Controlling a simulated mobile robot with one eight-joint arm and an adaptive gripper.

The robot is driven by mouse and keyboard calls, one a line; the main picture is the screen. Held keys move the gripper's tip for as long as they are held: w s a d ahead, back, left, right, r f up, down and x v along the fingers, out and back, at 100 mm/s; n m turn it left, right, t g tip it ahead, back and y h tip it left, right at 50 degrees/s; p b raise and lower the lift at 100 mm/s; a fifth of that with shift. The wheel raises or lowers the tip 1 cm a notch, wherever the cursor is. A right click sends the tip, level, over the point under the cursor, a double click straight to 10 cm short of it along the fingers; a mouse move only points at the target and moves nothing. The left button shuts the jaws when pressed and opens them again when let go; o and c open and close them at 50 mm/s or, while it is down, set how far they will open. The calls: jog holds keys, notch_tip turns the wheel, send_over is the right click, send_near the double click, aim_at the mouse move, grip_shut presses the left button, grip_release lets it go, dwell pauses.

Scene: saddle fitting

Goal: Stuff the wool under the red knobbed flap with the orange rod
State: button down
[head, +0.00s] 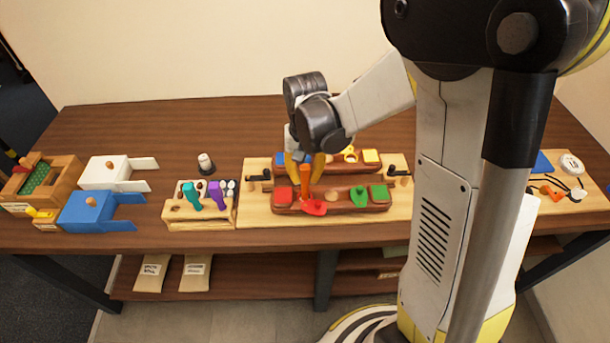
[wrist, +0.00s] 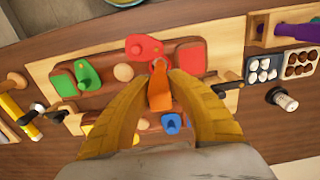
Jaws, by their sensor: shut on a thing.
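My gripper (head: 305,162) has yellow fingers shut on the orange rod (wrist: 159,88). In the wrist view the rod points toward the front wooden block. In the head view the orange rod (head: 305,182) stands roughly upright above the red knobbed flap (head: 314,208). The red flap (wrist: 144,48) sticks out past the block's front edge beside a red square pad (wrist: 191,57). The rod tip looks close to the flap's inner end; I cannot tell whether they touch.
A green knobbed flap (head: 359,196) sits on the same block. A second block (head: 340,161) with blue and yellow parts stands behind. A wooden holder (head: 186,212) with teal and purple tools is to the left.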

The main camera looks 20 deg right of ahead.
jog(key=shift+r+p, duration=2.9)
jog(key=shift+r, duration=1.15)
